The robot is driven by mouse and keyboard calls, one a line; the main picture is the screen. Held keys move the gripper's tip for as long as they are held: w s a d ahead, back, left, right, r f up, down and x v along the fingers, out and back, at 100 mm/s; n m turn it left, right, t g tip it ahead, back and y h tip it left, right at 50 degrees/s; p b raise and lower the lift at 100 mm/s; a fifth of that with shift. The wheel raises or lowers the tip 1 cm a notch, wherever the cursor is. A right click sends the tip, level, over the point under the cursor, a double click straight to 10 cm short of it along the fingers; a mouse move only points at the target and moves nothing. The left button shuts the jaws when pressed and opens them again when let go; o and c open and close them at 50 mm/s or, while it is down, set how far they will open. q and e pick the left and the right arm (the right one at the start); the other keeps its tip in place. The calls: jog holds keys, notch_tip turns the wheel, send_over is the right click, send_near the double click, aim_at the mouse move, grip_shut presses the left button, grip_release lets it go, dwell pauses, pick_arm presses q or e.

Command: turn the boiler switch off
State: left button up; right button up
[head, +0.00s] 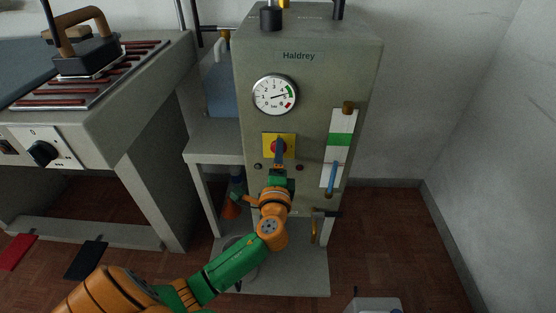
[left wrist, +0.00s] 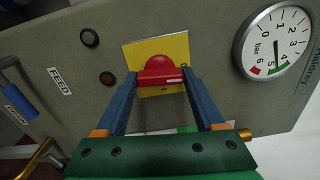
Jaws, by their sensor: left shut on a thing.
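The boiler (head: 310,75) is a grey cabinet labelled Haldrey. Its switch is a red rotary knob (left wrist: 158,68) on a yellow plate (left wrist: 178,45); the plate also shows in the head view (head: 267,139). My left gripper (head: 279,150) reaches up from below to the boiler front. In the left wrist view its two blue fingers (left wrist: 160,78) lie on either side of the red knob, shut on it. In the head view the fingers mostly hide the knob. I cannot read which position it is set to. My right gripper is not in view.
A round pressure gauge (head: 275,95) is above the switch. An ironing table with an iron (head: 86,50) stands left.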

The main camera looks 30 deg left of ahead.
pick_arm(q)
jog(key=shift+n, duration=0.6)
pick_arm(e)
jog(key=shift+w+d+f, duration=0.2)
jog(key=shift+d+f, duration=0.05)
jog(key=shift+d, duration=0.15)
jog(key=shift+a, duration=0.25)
pick_arm(q)
jog(key=o, duration=1.4)
jog(key=v, duration=0.7)
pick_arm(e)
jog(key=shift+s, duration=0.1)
